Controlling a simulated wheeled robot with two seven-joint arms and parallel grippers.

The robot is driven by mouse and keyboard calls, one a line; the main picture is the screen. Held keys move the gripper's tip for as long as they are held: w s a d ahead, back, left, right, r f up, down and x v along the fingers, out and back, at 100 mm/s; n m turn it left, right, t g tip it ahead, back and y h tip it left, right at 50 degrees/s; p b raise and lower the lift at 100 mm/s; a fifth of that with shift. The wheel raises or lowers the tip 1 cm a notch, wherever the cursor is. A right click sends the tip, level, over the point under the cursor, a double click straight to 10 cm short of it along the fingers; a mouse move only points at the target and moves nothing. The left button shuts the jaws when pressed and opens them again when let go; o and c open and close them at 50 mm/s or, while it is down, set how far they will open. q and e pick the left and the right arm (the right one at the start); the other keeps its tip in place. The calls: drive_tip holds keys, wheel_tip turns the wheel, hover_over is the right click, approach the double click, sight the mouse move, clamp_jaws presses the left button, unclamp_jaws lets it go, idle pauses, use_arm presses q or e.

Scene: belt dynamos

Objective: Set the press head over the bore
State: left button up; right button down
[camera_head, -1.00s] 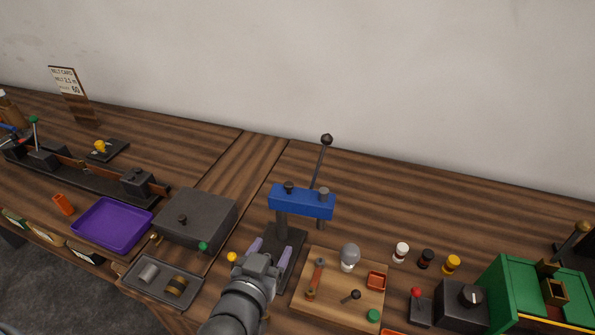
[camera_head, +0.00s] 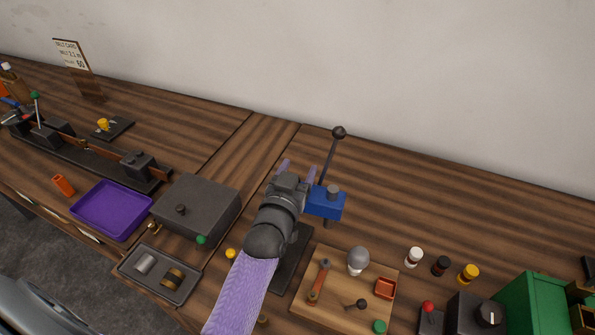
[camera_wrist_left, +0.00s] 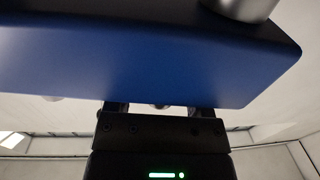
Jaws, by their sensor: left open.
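The press has a blue press head (camera_head: 328,203), a dark base (camera_head: 290,265) and a lever with a black ball knob (camera_head: 338,132). The head's left part is hidden behind my left gripper (camera_head: 298,171) in the head view. That gripper is open, with its purple fingers apart and pointing toward the wall. In the left wrist view the blue head (camera_wrist_left: 150,60) fills the upper middle and covers the finger ends beyond the gripper body. I cannot tell whether they touch the head. The bore is not visible. My right gripper is not in view.
A wooden board (camera_head: 335,317) with a tool, grey bulb and orange tray lies right of the press. Left are a dark grey box (camera_head: 197,208), a small parts tray (camera_head: 158,272) and a purple tray (camera_head: 111,210). Small bottles and a green machine (camera_head: 533,303) stand right.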

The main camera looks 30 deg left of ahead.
use_arm(q)
drive_tip(key=shift+c, duration=0.3)
clamp_jaws()
idle(1.1)
